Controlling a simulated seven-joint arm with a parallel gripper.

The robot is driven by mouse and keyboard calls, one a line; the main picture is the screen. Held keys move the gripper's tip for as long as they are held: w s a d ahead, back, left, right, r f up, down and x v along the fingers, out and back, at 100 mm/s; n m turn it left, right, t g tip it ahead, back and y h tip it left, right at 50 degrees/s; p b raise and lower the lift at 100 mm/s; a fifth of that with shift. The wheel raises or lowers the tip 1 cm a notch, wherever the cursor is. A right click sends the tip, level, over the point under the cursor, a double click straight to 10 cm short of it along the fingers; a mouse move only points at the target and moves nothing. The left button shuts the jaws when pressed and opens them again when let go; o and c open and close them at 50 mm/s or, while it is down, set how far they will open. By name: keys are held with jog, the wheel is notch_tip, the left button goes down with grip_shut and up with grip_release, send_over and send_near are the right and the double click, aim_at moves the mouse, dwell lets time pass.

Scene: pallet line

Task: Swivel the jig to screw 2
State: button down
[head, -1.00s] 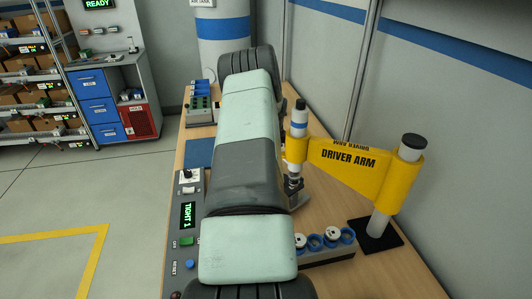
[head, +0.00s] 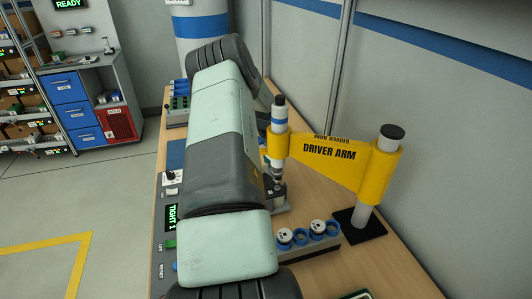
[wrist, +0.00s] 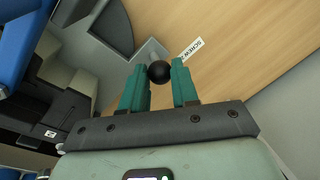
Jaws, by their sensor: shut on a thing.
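In the wrist view my gripper (wrist: 160,82) has its teal fingers on either side of a black ball knob (wrist: 159,72) and is shut on it. The knob sits at the end of a short pale lever joined to the grey jig plate (wrist: 112,24). A white label reading SCREW 2 (wrist: 190,50) lies on the wood just right of the knob. In the head view my arm hides the gripper and most of the jig. The yellow driver arm (head: 330,152) stands right of my arm, its screwdriver end (head: 278,125) pointing down.
A post (head: 370,200) on a black base carries the driver arm. A rack of blue-and-white cups (head: 308,235) stands on the wooden bench (head: 395,265) at front right. A display (head: 172,217) reading TIGHT 1 is left of my arm. The bench right of the rack is largely clear.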

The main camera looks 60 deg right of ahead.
jog(key=shift+s+m, duration=0.3)
dwell(0.4)
jog(key=c, duration=0.9)
grip_release()
jog(key=shift+o, duration=0.2)
jog(key=shift+w, duration=0.1)
